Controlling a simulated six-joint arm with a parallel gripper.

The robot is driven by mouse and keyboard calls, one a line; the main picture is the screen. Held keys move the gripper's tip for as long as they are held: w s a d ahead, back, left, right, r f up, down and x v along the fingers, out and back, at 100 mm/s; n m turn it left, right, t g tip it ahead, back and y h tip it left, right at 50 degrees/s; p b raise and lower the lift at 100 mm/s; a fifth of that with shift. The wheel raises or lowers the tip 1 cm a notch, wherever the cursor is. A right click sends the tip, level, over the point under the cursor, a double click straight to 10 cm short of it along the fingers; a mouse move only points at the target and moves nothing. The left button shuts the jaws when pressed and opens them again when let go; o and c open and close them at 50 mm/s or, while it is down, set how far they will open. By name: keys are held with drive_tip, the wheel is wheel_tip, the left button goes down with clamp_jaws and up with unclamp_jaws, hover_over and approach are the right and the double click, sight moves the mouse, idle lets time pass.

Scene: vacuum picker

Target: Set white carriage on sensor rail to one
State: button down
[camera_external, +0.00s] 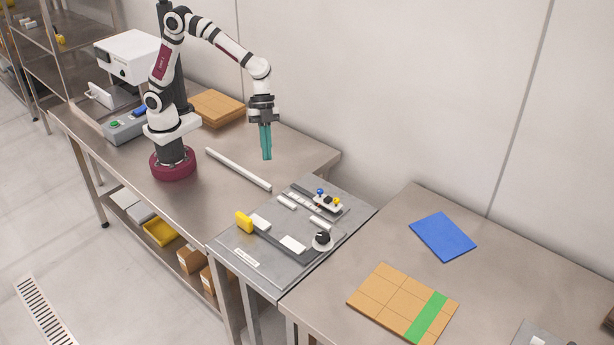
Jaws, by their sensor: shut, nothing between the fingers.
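A grey panel (250,268) lies on the table in front of my arm and bears the rail parts. At its back is a short rail with a marked strip (303,203). A white piece (327,204) with blue, yellow and black small parts sits at that rail's right end. I cannot tell surely whether it is the white carriage, and the scale marks are too small to read. My gripper (267,156), with teal fingers, points down, shut and empty. It hangs in the air, up and to the left of the panel in the picture, apart from these parts.
A dark rail (275,243) with a yellow block (243,222) at its left end and a black knob (322,238) lie on the panel's front. A white bar (238,169) lies left of the panel. Cardboard boxes (217,107) stand behind my arm. The right table holds a blue sheet (443,236).

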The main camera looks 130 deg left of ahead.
sight(321, 192)
drive_tip(key=w+a+f+n+t, duration=0.1)
drive_tip(key=w+a+f, duration=0.2)
drive_tip(key=w+a, duration=0.25)
drive_tip(key=w+a+f+t, duration=0.2)
drive_tip(key=w+a+f, duration=0.15)
drive_tip(key=a, duration=0.25)
drive_tip(key=x, duration=0.9)
drive_tip(key=shift+w+a+f, duration=0.1)
drive_tip(key=shift+w+a, duration=0.2)
drive_tip(key=shift+f, duration=0.35)
drive_tip(key=shift+s+a+r, duration=0.1)
drive_tip(key=shift+s+a, duration=0.2)
drive_tip(key=shift+s, duration=0.5)
drive_tip(key=shift+s+a, duration=0.35)
drive_tip(key=shift+s, duration=0.45)
drive_tip(key=shift+y, duration=0.3)
drive_tip(key=s, duration=1.1)
